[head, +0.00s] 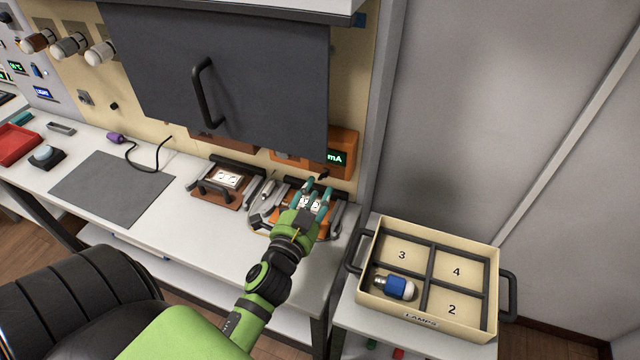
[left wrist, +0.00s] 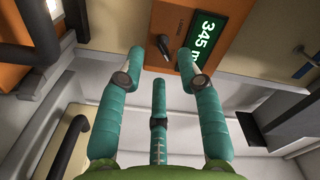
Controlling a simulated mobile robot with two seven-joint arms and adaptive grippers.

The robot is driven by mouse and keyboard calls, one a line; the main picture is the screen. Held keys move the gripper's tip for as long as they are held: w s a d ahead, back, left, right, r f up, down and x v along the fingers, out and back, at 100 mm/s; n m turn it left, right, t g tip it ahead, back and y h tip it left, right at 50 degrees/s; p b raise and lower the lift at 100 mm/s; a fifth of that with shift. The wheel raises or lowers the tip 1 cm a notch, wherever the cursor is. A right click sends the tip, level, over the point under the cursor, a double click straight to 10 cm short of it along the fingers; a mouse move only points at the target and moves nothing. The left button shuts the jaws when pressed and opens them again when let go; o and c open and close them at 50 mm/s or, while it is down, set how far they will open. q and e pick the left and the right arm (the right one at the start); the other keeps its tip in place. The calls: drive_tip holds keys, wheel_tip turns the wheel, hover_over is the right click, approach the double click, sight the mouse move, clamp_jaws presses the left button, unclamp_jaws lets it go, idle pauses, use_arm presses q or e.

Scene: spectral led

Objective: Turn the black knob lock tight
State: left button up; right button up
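The black knob (left wrist: 183,42) shows in the left wrist view on an orange panel, left of a green readout. My right gripper is not in view.
A dark panel with a handle (head: 215,80) hangs above the bench (head: 150,220). A tester with a handle (head: 222,190) stands left of my gripper. A divided lamp tray (head: 470,318) with a blue-based bulb (head: 398,287) stands at the right. A grey mat (head: 112,188) lies left.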

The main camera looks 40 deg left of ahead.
use_arm(q)
drive_tip(key=v, duration=0.4)
drive_tip(key=shift+s, duration=0.1)
idle(0.8)
